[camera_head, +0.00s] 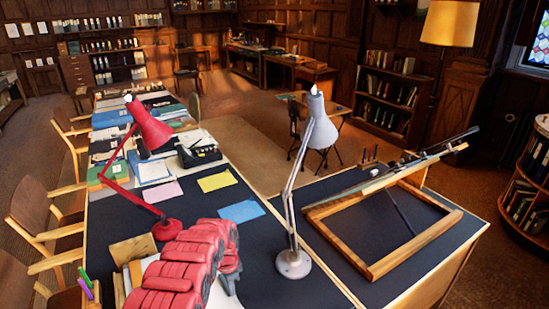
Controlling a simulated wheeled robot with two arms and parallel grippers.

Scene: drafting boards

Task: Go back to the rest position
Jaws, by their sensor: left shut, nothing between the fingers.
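My left arm, red and segmented, comes in from the bottom left over the dark desk top (262,262). It bends over, and my left gripper (230,282) points down at its end, close above the desk between the red lamp and the grey lamp. The gripper is shut with nothing seen in it; its fingertips are small and partly hidden by the arm. My right gripper is not in view.
A red desk lamp (152,135) stands left of my arm and a grey desk lamp (318,132) right of it. Beyond are coloured papers (217,181) and a typewriter (199,152). A tilted wooden drafting frame (415,247) is at right. Chairs (35,215) line the left side.

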